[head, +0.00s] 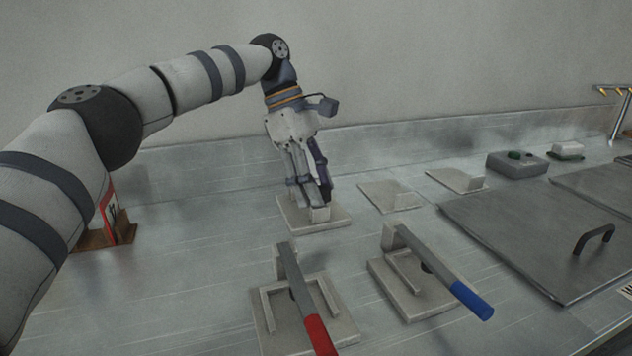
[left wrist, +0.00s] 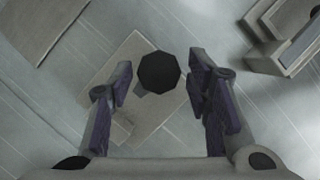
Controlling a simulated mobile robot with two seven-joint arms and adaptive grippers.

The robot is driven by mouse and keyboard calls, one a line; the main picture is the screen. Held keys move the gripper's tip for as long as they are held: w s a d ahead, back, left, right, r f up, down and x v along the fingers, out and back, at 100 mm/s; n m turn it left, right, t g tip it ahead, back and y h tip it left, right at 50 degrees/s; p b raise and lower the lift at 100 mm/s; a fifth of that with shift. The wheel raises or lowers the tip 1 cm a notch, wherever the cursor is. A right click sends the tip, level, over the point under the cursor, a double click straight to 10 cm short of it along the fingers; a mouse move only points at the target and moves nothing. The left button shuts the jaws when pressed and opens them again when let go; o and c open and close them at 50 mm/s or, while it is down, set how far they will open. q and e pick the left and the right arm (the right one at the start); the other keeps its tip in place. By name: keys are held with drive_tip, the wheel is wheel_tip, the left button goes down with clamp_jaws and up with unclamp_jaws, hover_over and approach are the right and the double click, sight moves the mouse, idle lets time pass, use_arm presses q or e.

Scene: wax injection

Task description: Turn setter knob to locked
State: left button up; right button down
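My left gripper (head: 312,198) points down over a pale square base plate (head: 331,224) near the back of the bench. In the left wrist view, a dark eight-sided knob (left wrist: 160,71) sits above the plate (left wrist: 146,119), between the two finger pads of the left gripper (left wrist: 159,76). The fingers are apart, one on each side of the knob, with narrow gaps showing. The knob is mostly hidden by the fingers in the head view. I cannot read any lock marking on the plate. My right gripper is not in view.
In front stand a red-handled lever fixture (head: 317,330) and a blue-handled one (head: 470,298). Small plates (head: 392,196) lie to the right, then a large metal lid with a dark handle (head: 594,238). The wall is close behind.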

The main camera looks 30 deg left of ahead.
use_arm(q)
drive_tip(key=shift+r, duration=0.1)
drive_tip(key=v, duration=0.7)
drive_tip(key=shift+r, duration=0.2)
drive_tip(key=shift+s+a+f, duration=0.1)
